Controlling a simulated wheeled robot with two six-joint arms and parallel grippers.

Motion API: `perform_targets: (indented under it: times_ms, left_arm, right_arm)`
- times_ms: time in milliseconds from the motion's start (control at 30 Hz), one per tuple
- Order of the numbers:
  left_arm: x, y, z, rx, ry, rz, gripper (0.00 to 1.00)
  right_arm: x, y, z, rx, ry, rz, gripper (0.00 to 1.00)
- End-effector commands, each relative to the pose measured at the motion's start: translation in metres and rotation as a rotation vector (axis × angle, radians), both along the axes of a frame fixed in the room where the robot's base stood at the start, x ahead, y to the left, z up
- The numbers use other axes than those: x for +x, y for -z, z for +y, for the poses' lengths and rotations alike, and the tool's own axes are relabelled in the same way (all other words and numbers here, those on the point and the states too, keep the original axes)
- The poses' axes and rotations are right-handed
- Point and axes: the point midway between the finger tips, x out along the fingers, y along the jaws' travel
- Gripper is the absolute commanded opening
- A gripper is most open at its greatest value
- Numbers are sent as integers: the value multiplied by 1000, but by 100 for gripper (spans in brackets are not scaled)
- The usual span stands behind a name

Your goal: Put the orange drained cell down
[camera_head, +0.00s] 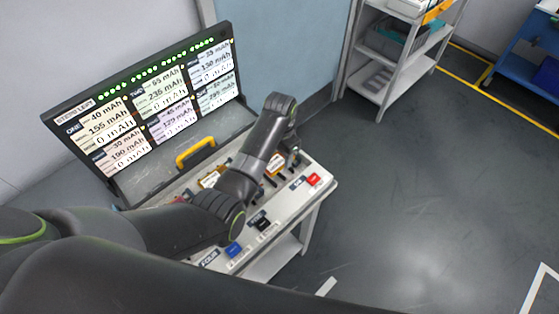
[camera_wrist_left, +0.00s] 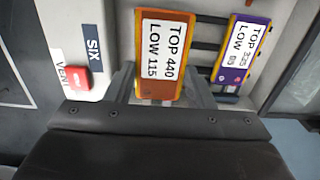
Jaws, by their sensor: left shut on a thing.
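The orange cell (camera_wrist_left: 161,88), with a white label reading TOP 440 LOW 115, stands out in the left wrist view. My left gripper (camera_wrist_left: 160,92) is shut on it, one finger on each side. In the head view a small part of the orange cell (camera_head: 276,166) shows at the bench, partly behind my left arm. The cell is over or at the bench's dark slots; I cannot tell whether it touches down. A purple cell (camera_wrist_left: 239,55), labelled TOP 325, is just right of it. My right gripper is not in view.
The bench (camera_head: 285,207) has a red button (camera_head: 314,179) marked VENT beside a SIX label (camera_wrist_left: 93,48), and a blue button (camera_head: 234,250) near a FOUR label. A readout board (camera_head: 150,100) and yellow handle (camera_head: 195,152) stand behind.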

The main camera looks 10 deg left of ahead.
Motion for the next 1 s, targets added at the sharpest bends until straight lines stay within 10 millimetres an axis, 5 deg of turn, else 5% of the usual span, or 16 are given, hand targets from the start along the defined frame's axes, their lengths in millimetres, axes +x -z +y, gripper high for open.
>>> perform_targets:
  times_ms: [333, 767, 800, 933, 1000]
  left_arm:
    - [0, 39, 1, 1, 0, 0, 28]
    - [0, 45, 1, 0, -1, -1, 28]
    - [0, 45, 1, 0, -1, -1, 52]
    - [0, 45, 1, 1, -1, -1, 70]
    - [0, 45, 1, 1, -1, -1, 70]
  right_arm:
    - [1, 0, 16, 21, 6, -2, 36]
    - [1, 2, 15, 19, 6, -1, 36]
    - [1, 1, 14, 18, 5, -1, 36]
    - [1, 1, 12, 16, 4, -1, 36]
    - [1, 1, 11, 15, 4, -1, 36]
